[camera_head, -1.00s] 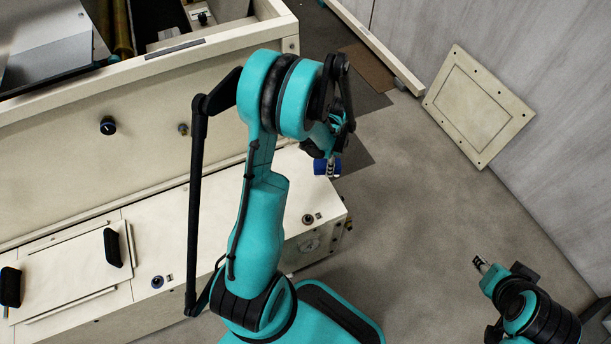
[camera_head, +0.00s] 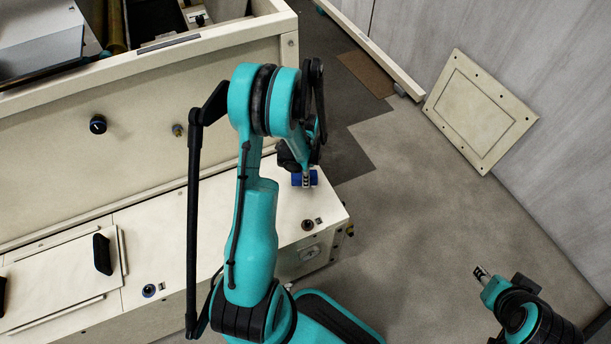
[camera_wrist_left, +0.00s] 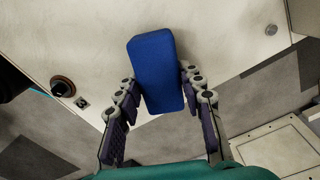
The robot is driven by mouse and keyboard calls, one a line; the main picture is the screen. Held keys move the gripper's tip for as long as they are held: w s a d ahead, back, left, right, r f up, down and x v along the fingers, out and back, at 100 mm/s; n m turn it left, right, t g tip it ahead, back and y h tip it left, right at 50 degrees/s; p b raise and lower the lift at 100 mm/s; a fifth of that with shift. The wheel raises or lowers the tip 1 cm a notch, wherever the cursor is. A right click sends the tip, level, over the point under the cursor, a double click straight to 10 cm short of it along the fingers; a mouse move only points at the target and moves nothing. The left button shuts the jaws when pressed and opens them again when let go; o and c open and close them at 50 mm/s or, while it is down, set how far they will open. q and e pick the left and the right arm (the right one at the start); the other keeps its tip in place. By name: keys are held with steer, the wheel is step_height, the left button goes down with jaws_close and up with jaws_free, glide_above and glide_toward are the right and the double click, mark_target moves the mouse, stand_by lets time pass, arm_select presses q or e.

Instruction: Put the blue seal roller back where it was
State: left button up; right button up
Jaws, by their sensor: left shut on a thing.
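The blue seal roller (camera_head: 298,179) is in my left gripper (camera_head: 307,180), over the right end of the cream bench top in the head view. In the left wrist view the roller (camera_wrist_left: 156,72) is a plain blue block shape between the two fingers of the left gripper (camera_wrist_left: 160,100), which is shut on it. I cannot tell whether the roller touches the bench top or is just above it. My right gripper (camera_head: 482,273) is at the lower right over the floor, away from the bench. Its fingertips are too small to judge.
The cream bench (camera_head: 200,220) has a dark knob (camera_head: 308,225) near its right end and a flat cover with black handles (camera_head: 62,272) at left. A tall cream hopper wall (camera_head: 150,130) rises behind it. A panel (camera_head: 480,110) leans on the right wall. Open floor lies between.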

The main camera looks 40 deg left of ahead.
arm_select(q)
steer(key=shift+f, duration=0.2)
steer(key=o, duration=1.3)
steer(key=shift+r, duration=0.1)
steer(key=shift+r, duration=0.35)
step_height(320, 180, up, 12)
steer(key=p, duration=0.5)
steer(key=s+d+r+n+t, duration=0.2)
steer(key=d+r+n+t, duration=0.15)
steer(key=d+r, duration=0.7)
steer(key=s+d+r+n+t, duration=0.3)
steer(key=s+d+r+n, duration=0.3)
steer(key=s+d, duration=0.2)
steer(key=shift+d+r+t, duration=0.35)
steer(key=shift+d, duration=0.3)
